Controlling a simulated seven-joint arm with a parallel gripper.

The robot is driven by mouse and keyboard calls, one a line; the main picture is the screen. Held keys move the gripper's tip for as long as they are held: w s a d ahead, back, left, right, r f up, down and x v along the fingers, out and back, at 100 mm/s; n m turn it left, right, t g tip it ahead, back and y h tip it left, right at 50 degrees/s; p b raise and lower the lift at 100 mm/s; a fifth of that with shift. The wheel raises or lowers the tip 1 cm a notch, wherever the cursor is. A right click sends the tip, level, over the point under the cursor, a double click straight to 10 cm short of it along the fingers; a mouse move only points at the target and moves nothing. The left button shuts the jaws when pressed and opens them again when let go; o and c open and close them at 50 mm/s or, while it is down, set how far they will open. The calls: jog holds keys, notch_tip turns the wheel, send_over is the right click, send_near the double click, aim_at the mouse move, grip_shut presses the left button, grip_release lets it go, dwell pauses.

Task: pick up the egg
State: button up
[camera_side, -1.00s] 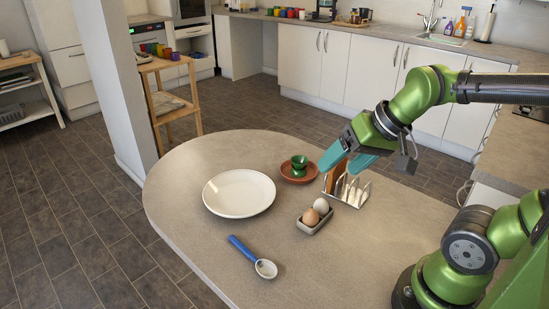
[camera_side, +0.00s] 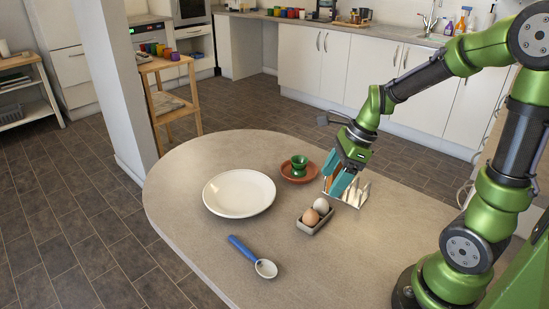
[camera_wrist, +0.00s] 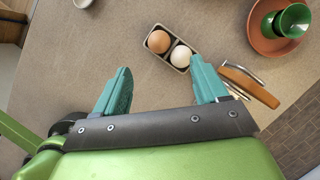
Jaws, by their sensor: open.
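Two eggs sit side by side in a small grey tray (camera_side: 303,227). The brown egg (camera_side: 310,217) is nearer the side camera and the white egg (camera_side: 321,205) is beside it. In the wrist view the brown egg (camera_wrist: 159,41) is on the left and the white egg (camera_wrist: 181,56) on the right. In the wrist view my gripper (camera_wrist: 160,80) is open and empty, with the eggs beyond the fingertips.
A metal toast rack (camera_side: 360,194) holding brown toast stands behind the eggs, close to my fingers. A terracotta saucer (camera_side: 287,175) with a green egg cup (camera_side: 299,163) is at the back. A white plate (camera_side: 239,194) and a blue-handled spoon (camera_side: 243,248) lie left.

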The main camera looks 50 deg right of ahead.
aim_at(311, 217)
jog(key=x, duration=1.1)
jog(key=shift+s+a, duration=0.1)
jog(key=shift+s, duration=0.05)
jog(key=shift+r, duration=0.1)
jog(key=c, duration=0.8)
